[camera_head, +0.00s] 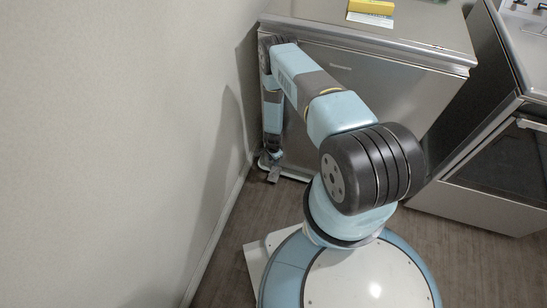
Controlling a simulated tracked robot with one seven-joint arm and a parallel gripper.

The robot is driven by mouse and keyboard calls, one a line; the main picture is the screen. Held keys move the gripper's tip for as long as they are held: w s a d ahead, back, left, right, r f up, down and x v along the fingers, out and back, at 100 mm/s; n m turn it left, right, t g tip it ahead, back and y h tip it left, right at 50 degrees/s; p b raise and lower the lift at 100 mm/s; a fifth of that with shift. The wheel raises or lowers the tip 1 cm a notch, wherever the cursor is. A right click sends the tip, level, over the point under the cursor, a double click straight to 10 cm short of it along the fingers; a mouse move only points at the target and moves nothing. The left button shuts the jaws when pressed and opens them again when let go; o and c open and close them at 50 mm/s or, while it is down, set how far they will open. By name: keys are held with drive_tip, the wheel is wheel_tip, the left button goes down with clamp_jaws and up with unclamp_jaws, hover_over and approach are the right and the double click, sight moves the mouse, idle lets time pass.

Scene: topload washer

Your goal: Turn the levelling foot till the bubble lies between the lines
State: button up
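The washer (380,80) is a grey metal cabinet against the left wall. A yellow block (372,6), which looks like the level, lies on a pale sheet (370,19) on its top, cut off by the upper picture edge. I cannot make out its bubble or lines. My arm reaches down along the washer's front left edge. My gripper (271,167) is near the floor at the washer's lower left front corner. The levelling foot is hidden or too small to tell there. I cannot see whether the fingers are open or touch it.
The beige wall (110,130) runs close beside my arm on the left. A second steel appliance with a dark door (510,160) stands at the right. Bare wooden floor (455,255) lies before the appliances. My round base is at the bottom.

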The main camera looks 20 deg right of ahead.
drive_tip(key=shift+r, duration=1.5)
drive_tip(key=shift+s, duration=0.1)
